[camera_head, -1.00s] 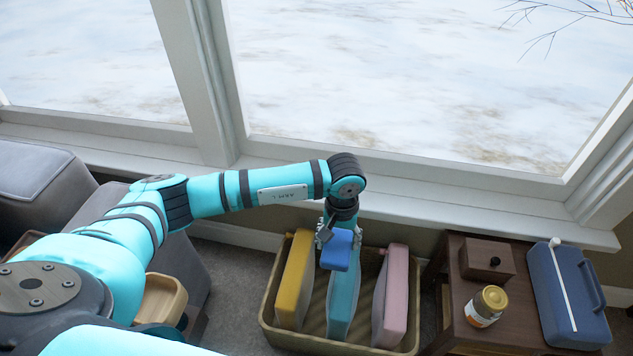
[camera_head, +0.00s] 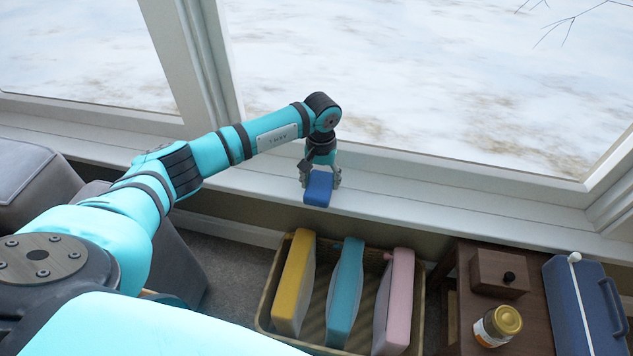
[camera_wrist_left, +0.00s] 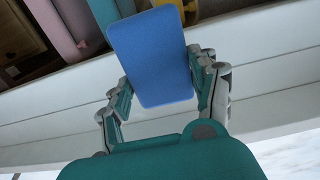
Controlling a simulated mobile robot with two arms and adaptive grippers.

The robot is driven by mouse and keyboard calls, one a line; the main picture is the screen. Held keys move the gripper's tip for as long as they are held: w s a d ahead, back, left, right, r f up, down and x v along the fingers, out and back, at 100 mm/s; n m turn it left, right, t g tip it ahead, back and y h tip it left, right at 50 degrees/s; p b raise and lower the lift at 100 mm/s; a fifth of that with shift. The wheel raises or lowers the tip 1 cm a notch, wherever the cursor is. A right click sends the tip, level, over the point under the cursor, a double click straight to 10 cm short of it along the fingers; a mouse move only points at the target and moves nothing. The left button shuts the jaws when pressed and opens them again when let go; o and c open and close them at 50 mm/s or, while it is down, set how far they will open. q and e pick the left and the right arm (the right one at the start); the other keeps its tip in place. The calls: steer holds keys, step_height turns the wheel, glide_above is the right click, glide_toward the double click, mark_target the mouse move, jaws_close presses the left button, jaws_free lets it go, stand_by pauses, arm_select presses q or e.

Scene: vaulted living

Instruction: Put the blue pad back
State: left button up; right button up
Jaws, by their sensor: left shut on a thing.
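A blue pad (camera_head: 317,189) is held in my left gripper (camera_head: 321,177), in front of the white window sill in the head view. The left wrist view shows the pad (camera_wrist_left: 152,58) as a flat blue block with a finger of the gripper (camera_wrist_left: 161,80) on each side. I cannot tell whether the pad touches the sill or hangs in front of it. My right gripper is not in view.
Below stands a tan basket (camera_head: 263,318) with a yellow cushion (camera_head: 293,284), a teal cushion (camera_head: 343,295) and a pink cushion (camera_head: 395,300) upright in it. To the right, a dark wooden table holds a small drawer box (camera_head: 498,272), a jar (camera_head: 497,326) and a blue case (camera_head: 585,305).

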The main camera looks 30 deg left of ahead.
mark_target(317, 180)
arm_select(q)
steer(key=shift+w+a+f, duration=0.25)
steer(key=shift+w+a, duration=0.65)
steer(key=shift+a, duration=0.2)
step_height(317, 180, down, 3)
steer(key=shift+f+b, duration=0.2)
steer(key=shift+b, duration=0.35)
steer(key=o, duration=1)
steer(key=shift+o, duration=0.2)
steer(key=shift+r, duration=0.15)
